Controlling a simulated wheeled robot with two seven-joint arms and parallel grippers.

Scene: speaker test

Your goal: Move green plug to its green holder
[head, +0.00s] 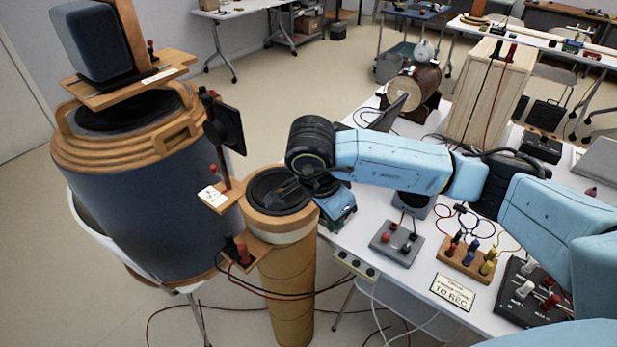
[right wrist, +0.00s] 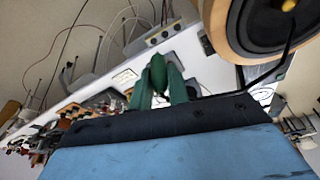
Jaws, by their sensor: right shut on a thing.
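My right arm comes in from the right in the head view, and its gripper (head: 338,214) points down beside the top of a brown tube speaker, by the table's left edge. The fingertips are hard to see there. In the right wrist view the gripper (right wrist: 158,80) is shut on a small green piece, which I take to be the green plug (right wrist: 157,74); its full shape is partly hidden by the fingers. I cannot make out a green holder in either view. My left gripper is not in view.
The tube speaker (head: 290,290) stands beside the gripper, with a large dark-blue speaker drum (head: 150,190) farther left. On the white table are a grey box (head: 396,243), a wooden plug block (head: 466,260), a label card (head: 452,292) and a black panel (head: 533,292). Cables hang below the edge.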

